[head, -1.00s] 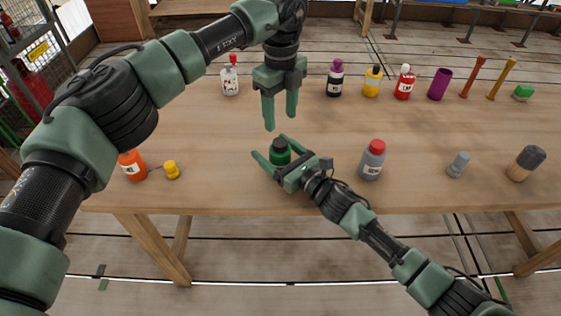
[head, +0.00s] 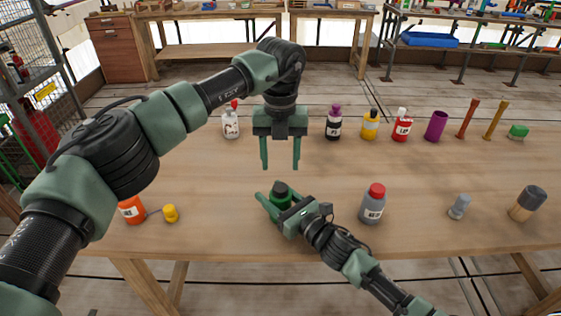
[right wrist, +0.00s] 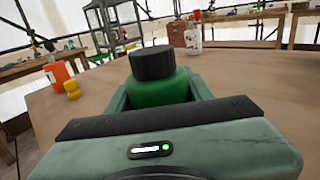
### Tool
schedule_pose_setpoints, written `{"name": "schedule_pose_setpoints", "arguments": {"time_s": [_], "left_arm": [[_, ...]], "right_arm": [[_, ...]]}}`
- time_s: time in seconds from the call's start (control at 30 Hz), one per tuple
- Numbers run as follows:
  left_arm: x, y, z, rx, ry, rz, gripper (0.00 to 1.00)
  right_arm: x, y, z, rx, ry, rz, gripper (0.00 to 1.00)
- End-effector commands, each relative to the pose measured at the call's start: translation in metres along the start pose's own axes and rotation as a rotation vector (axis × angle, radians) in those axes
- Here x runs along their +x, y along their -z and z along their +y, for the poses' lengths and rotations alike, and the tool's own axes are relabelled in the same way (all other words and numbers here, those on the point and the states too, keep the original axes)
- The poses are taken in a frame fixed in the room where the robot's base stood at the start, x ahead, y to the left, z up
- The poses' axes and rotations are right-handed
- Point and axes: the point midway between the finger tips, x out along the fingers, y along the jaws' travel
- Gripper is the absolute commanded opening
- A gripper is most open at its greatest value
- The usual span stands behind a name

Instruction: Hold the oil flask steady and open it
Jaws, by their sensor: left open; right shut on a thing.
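The oil flask, which I take to be the green flask (head: 281,189) with a dark cap, stands near the front middle of the table. It also shows in the right wrist view (right wrist: 158,92), upright, with its black cap (right wrist: 152,63) on top. My right gripper (head: 273,193) is shut on the green flask low on its body, and hides its lower part. My left gripper (head: 281,166) is open and empty, pointing down with its fingertips apart from the cap, just above it in the head view.
A grey bottle with a red cap (head: 373,204) stands right of the flask. An orange bottle (head: 131,210) and a yellow piece (head: 171,213) are at the left. Several bottles, including a black one (head: 334,124), line the back. The table (head: 210,185) is clear left of the flask.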

Motion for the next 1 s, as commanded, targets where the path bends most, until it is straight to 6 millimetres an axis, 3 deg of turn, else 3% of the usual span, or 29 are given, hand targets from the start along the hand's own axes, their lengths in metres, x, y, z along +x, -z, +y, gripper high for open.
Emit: {"name": "schedule_pose_setpoints", "arguments": {"time_s": [1.0], "left_arm": [[-0.0003, 0.0003, -0.0005, 2.451, -0.001, 0.001, 0.52]], "right_arm": [[0.0002, -0.0009, 0.0, 0.0, 0.0, -0.002, 0.0]]}}
